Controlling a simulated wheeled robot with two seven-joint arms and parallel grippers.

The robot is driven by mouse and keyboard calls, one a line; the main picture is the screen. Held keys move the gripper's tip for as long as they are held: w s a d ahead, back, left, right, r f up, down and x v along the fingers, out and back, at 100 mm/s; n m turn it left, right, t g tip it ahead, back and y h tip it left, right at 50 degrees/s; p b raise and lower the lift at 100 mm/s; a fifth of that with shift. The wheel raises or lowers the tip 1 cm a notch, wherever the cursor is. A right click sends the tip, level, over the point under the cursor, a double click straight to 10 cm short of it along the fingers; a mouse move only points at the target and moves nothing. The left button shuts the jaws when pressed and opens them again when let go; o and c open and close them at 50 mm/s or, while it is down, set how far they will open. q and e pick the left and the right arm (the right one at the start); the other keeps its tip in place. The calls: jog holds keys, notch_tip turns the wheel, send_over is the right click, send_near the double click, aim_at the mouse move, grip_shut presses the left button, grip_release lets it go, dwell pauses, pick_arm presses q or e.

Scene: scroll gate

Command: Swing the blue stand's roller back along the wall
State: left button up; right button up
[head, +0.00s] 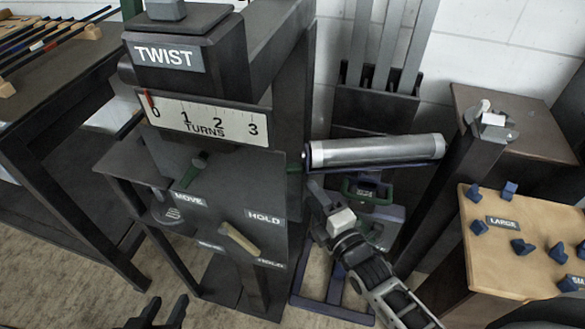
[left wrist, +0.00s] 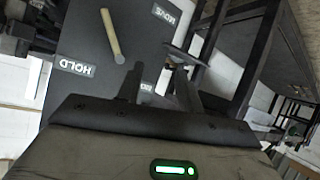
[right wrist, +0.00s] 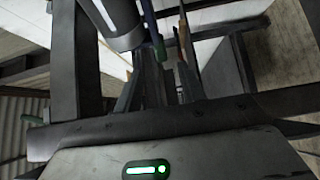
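The grey metal roller (head: 375,150) lies nearly level in the head view, in a dark blue holder, pointing right from the TWIST cabinet's side. Its end shows in the right wrist view (right wrist: 112,18). The blue stand's foot frame (head: 335,312) is on the floor below, its upright partly hidden by my right arm. A green peg (right wrist: 158,48) shows beside the roller. My right gripper (head: 318,192) is just below the roller's left end, its fingers seemingly apart with nothing clearly held. My left gripper (head: 163,312) is open and empty, low in front of the cabinet.
The TWIST cabinet (head: 200,75) with its turns scale (head: 205,118) and HOLD levers stands left of the roller. A rack with grey slats (head: 385,50) is behind it at the wall. A wooden board with blue pieces (head: 520,240) is at right.

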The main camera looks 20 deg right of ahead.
aim_at(295, 172)
jog(key=w, duration=0.3)
jog(key=w+a, duration=0.1)
jog(key=w, duration=0.2)
jog(key=w+b, duration=0.1)
jog(key=w, duration=0.2)
jog(key=shift+w+a, duration=0.15)
jog(key=shift+a, duration=0.15)
jog(key=shift+w+a, duration=0.1)
jog(key=shift+w, duration=0.25)
pick_arm(q)
jog(key=shift+w, duration=0.1)
